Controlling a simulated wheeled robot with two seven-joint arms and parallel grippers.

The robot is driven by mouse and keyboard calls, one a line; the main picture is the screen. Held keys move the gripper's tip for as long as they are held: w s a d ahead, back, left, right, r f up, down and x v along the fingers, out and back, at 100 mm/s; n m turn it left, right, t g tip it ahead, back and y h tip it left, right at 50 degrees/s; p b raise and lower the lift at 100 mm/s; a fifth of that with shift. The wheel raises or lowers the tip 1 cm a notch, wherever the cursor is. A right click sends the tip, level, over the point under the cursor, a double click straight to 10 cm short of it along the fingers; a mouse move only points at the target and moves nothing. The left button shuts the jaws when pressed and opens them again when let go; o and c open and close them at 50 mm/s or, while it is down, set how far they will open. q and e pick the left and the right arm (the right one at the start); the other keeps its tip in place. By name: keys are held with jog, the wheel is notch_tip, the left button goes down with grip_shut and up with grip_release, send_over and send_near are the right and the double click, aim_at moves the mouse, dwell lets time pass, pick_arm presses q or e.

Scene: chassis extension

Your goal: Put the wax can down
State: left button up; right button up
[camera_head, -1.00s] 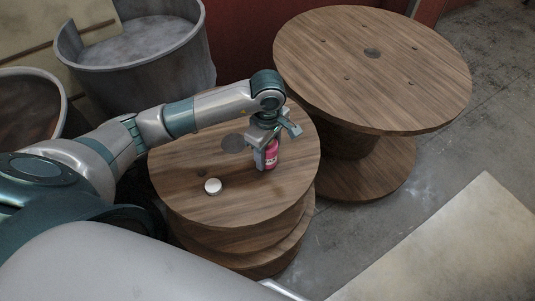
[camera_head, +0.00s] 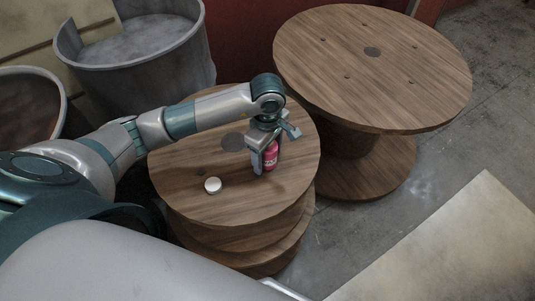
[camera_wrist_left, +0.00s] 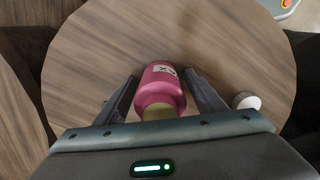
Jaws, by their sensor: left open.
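The wax can (camera_head: 270,157) is a pink-red can with a white label, standing on the smaller wooden spool table (camera_head: 215,205) in the head view. In the left wrist view, the can (camera_wrist_left: 160,85) is between the two fingers, with a gap visible on each side, and its yellowish end points toward the gripper. My left gripper (camera_head: 264,160) is open around the can, reaching down from above. The left wrist view also shows its fingers (camera_wrist_left: 160,95) spread. My right gripper is not in view.
A small white round lid-like object (camera_head: 212,185) lies on the same spool table, left of the can. A larger spool table (camera_head: 420,85) stands at the back right. Grey tubs (camera_head: 140,60) stand at the back left. Grey floor (camera_head: 400,225) is open at right.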

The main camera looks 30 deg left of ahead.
pick_arm(q)
jog(key=shift+r, duration=0.2)
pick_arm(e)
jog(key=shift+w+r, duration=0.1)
pick_arm(q)
jog(key=shift+r, duration=0.4)
notch_tip(320, 180, up, 10)
jog(key=shift+f+b, duration=0.2)
jog(key=shift+b, duration=0.25)
jog(key=shift+r, duration=0.75)
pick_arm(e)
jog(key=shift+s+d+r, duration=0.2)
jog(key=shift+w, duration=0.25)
